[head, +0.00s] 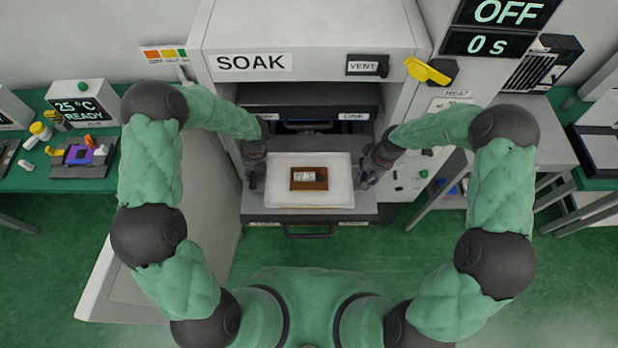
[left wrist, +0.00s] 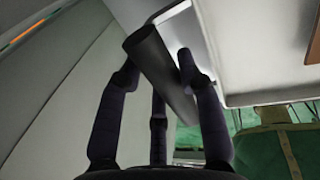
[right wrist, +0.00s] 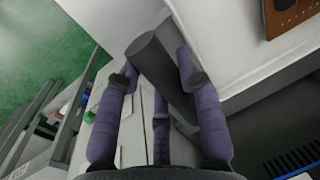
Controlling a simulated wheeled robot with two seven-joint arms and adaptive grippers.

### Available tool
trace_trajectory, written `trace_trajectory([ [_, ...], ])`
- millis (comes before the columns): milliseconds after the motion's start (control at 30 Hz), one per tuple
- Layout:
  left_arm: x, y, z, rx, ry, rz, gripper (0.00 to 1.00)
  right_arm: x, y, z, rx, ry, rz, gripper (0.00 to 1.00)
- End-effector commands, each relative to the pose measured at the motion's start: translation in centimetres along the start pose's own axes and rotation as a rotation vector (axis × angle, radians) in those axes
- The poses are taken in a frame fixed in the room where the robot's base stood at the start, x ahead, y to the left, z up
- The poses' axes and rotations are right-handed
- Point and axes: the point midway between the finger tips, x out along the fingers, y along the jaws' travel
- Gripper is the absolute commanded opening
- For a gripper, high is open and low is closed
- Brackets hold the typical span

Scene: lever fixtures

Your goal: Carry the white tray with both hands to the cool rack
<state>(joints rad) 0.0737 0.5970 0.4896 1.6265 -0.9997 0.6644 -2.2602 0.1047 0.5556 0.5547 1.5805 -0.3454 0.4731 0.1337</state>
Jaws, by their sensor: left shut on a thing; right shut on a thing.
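The white tray (head: 340,190) is in front of the open oven chamber in the head view, with a brown block (head: 309,179) bearing a white label on it. My left gripper (head: 254,178) is at the tray's left side. In the left wrist view its fingers (left wrist: 160,85) are closed around a dark cylindrical handle at the tray's edge (left wrist: 235,50). My right gripper (head: 372,172) is at the tray's right side. In the right wrist view its fingers (right wrist: 160,80) are closed around a similar dark handle. I cannot tell whether the tray touches the surface below.
The oven marked SOAK (head: 310,60) has its door (head: 180,240) swung open at the left. A green bench with a box reading 25 °C READY (head: 84,106) stands at the left. A yellow lever (head: 427,72) is at the upper right. Another table (head: 535,150) stands at the right.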

Motion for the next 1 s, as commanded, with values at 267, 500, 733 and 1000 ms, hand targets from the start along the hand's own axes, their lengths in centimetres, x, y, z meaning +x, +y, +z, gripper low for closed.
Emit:
trace_trajectory([
  [267,-1.2,0.2,0.0,0.0,-0.001,0.0,0.0,-1.2,-0.2,0.0,0.0,0.0,0.0,0.0],
  [500,-3.2,0.6,0.1,0.0,-0.001,0.0,0.0,-3.2,-0.6,0.0,0.0,0.001,0.0,0.0],
  [733,-5.2,1.0,0.1,0.0,-0.001,0.0,0.0,-5.2,-1.0,0.0,0.0,0.001,0.0,0.0],
  [1000,-6.8,1.3,0.1,0.0,-0.001,0.0,0.0,-6.8,-1.4,0.0,0.0,0.0,0.0,0.0],
])
